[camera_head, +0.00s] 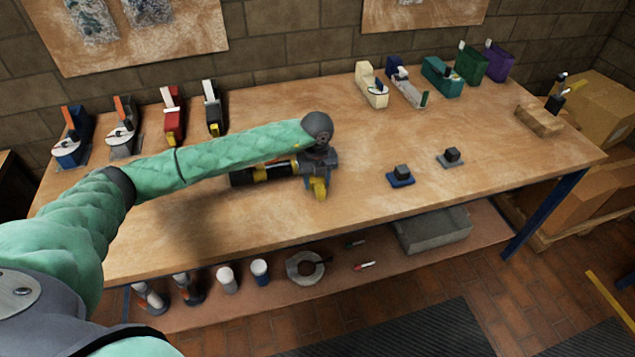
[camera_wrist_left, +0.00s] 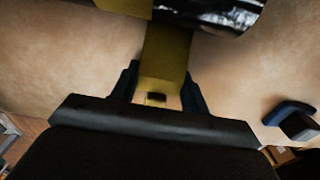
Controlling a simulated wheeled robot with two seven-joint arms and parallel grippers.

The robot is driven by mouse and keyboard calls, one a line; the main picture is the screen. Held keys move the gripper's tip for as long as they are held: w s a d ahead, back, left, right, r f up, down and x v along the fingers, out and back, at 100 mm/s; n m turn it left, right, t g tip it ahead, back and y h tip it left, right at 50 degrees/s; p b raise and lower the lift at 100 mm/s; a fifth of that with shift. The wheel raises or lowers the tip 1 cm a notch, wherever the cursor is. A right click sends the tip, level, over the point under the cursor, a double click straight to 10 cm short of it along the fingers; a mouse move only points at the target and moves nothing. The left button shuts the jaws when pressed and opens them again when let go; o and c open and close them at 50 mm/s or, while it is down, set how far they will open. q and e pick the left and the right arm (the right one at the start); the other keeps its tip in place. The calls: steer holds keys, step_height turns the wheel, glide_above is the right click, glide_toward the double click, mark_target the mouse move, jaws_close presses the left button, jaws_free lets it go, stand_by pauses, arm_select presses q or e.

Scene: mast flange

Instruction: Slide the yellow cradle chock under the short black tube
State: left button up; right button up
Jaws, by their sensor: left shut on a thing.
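The yellow cradle chock (camera_head: 319,189) is at the end of my left arm on the table. My left gripper (camera_wrist_left: 160,92) is shut on it, a dark finger on each side. In the left wrist view the yellow chock (camera_wrist_left: 166,52) reaches forward to the tube. The short black tube (camera_head: 243,177), with a yellow band, lies on the table just left of the gripper, partly hidden by my forearm. A glossy black piece of it shows at the top of the wrist view (camera_wrist_left: 215,12). Whether the chock's far end is under the tube or only beside it, I cannot tell. My right gripper is out of view.
A black block on a blue base (camera_head: 401,177) and one on a grey base (camera_head: 450,158) stand to the right. Several coloured tools line the table's back edge. A wooden block (camera_head: 540,120) is at the far right. The front middle of the table is clear.

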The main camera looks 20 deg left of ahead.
arm_select(q)
steer(key=shift+w+a+b, duration=0.3)
steer(key=shift+w+a, duration=0.15)
steer(key=shift+w, duration=0.15)
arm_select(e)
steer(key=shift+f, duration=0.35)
arm_select(q)
steer(key=o, duration=1.1)
step_height(320, 180, up, 8)
steer(key=shift+f+b, duration=0.1)
steer(key=shift+b, duration=1.15)
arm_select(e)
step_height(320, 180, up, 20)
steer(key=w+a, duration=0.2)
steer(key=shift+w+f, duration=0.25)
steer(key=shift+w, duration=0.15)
